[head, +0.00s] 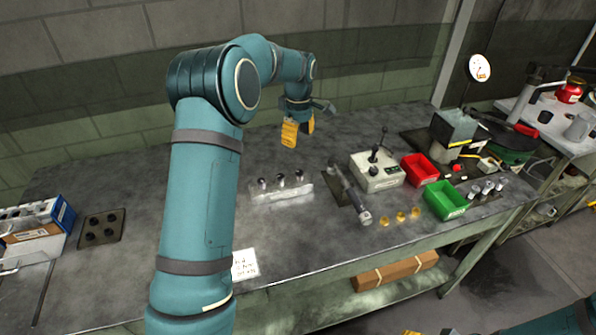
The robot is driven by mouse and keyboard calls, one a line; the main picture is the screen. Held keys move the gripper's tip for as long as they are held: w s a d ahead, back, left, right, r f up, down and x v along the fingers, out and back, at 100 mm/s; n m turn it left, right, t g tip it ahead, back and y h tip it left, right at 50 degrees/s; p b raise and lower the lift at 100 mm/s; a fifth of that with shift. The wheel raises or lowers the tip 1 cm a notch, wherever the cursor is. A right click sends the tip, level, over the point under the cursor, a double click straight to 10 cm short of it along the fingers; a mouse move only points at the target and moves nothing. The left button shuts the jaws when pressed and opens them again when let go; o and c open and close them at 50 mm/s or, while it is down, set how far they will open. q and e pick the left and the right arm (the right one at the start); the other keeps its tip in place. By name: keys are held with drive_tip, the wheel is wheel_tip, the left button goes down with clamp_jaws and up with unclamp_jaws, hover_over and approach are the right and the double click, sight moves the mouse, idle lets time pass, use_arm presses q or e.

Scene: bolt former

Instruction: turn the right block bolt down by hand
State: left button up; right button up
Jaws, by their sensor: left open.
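A pale block (283,194) lies on the middle of the workbench, with three dark-headed bolts standing in a row on it. The right bolt (299,176) is at the block's right end; how deep it sits is too small to tell. My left gripper (297,134), with yellow finger pads, is open and empty. In the picture it is above and behind the block, apart from the bolts. My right arm shows at the lower right corner, and a yellow bit of my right gripper (411,333) appears at the bottom edge; the rest is cut off.
Right of the block are a dark bar-like tool (350,194), a lever box (377,171), a red bin (420,169), a green bin (445,200) and several brass pieces (400,217). A paper note (244,264) lies in front.

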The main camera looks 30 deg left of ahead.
sight(298, 172)
use_arm(q)
wheel_tip(298, 172, down, 13)
drive_tip(key=n+b, duration=0.2)
drive_tip(key=n, duration=0.6)
drive_tip(key=shift+f, duration=0.1)
clamp_jaws()
idle(0.4)
